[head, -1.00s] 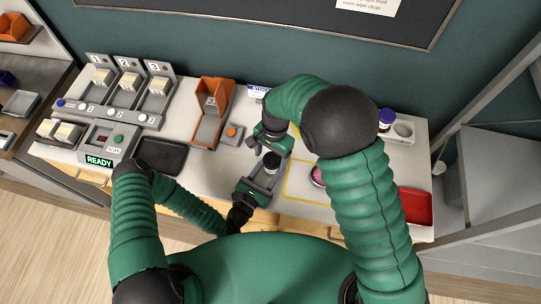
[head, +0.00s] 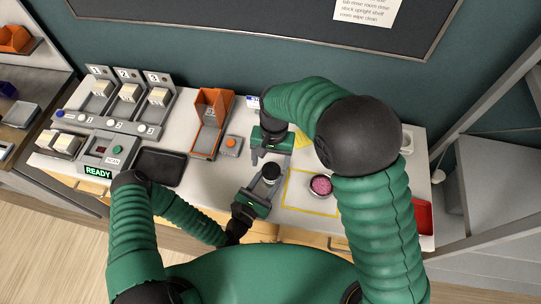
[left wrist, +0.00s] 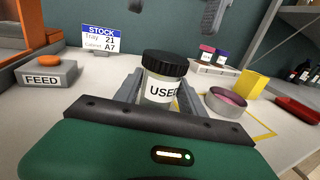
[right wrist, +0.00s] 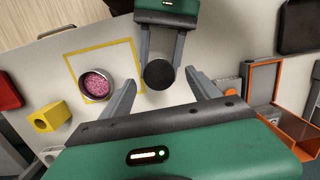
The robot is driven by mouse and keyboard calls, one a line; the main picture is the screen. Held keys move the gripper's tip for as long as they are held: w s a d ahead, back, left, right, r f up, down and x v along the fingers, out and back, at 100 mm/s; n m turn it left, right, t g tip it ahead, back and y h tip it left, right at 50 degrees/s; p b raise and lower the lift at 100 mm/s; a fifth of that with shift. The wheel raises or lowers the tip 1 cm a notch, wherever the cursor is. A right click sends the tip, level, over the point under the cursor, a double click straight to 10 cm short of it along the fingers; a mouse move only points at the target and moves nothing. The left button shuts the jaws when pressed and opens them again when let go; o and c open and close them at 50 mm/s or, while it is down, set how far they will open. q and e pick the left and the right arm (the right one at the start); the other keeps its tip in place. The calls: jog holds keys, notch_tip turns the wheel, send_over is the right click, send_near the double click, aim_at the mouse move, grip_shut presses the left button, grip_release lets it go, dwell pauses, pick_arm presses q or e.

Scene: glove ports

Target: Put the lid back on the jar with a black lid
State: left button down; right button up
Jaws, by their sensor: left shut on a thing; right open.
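The jar (left wrist: 157,92) is clear, with a label reading "USED", and stands upright between my left gripper's fingers (left wrist: 160,100). The black lid (left wrist: 165,63) sits on top of its mouth; I cannot tell how tightly. In the head view the jar (head: 270,173) is above the table's front part, left of the yellow outline. My left gripper (head: 264,181) is shut on the jar. My right gripper (head: 271,158) is open and empty, just beyond the jar. In the right wrist view the round black lid (right wrist: 159,74) shows between and ahead of its spread fingers.
A dish of pink material (head: 321,185) stands inside the yellow outline (head: 290,199). A yellow block (left wrist: 257,87) and a red tray (left wrist: 298,110) lie farther right. An orange bin (head: 212,110), a FEED button (head: 231,142) and a black tray (head: 160,166) are to the left.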

aim_at(271, 170)
jog(key=n, duration=0.7)
jog(key=shift+r, duration=0.3)
jog(key=n, duration=0.3)
jog(key=shift+s+d+r+n, duration=0.1)
jog(key=shift+r+n, duration=0.05)
jog(key=shift+n, duration=0.25)
jog(key=n, duration=0.6)
jog(key=shift+r+n, duration=0.25)
jog(key=shift+n, duration=0.05)
jog(key=n, duration=0.6)
jog(key=shift+r+n+t+h, duration=0.3)
jog(key=shift+r+n, duration=0.05)
jog(key=shift+n, duration=0.05)
jog(key=n, duration=0.7)
jog(key=shift+w+r, duration=0.3)
jog(key=shift+r, duration=0.1)
jog(key=shift+f, duration=0.1)
notch_tip(271, 170, down, 8)
jog(key=shift+r, duration=0.1)
